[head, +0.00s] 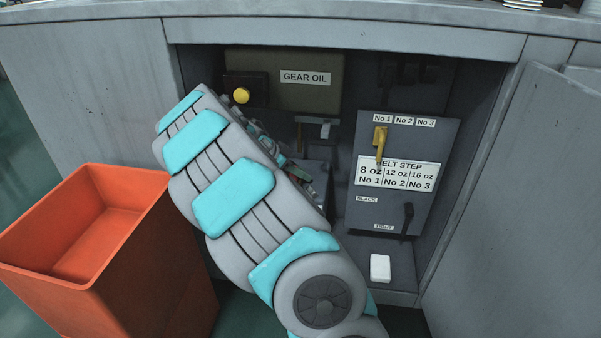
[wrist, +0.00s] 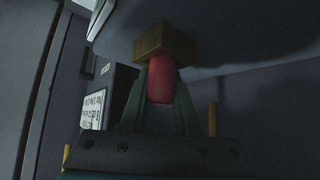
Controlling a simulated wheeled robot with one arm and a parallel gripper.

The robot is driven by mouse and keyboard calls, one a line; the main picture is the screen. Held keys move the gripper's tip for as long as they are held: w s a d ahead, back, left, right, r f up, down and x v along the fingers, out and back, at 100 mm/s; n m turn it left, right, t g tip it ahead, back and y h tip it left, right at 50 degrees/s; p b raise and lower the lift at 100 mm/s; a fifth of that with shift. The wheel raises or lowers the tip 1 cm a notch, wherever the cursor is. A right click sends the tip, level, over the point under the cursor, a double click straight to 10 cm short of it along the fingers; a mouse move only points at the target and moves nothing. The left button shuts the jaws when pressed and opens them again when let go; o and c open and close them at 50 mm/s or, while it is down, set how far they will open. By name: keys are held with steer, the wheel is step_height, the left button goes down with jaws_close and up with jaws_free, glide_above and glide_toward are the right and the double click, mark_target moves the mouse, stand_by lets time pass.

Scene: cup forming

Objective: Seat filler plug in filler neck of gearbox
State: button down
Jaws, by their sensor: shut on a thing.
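In the wrist view my gripper (wrist: 161,72) is shut on a red cylindrical piece, which I take as the filler plug (wrist: 160,86), between its dark green fingers. A brass-brown block (wrist: 163,43) sits at the red piece's far end, just under a large grey surface (wrist: 220,25). I cannot tell whether the block belongs to the plug or is the filler neck, nor whether it touches the grey surface. In the head view my arm hides the gripper and plug. No gearbox can be clearly made out there behind the arm.
A small white block (head: 380,267) lies on the bay floor. An orange bin (head: 150,255) stands left.

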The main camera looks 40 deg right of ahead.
steer(key=c, duration=0.6)
jaws_free()
steer(key=shift+f, duration=0.1)
steer(key=shift+c, duration=0.2)
steer(key=shift+r+p, duration=0.35)
steer(key=shift+p, duration=0.1)
steer(key=v, duration=0.7)
steer(key=shift+w+a+f, duration=0.1)
steer(key=shift+f, duration=0.05)
steer(key=shift+a, duration=0.1)
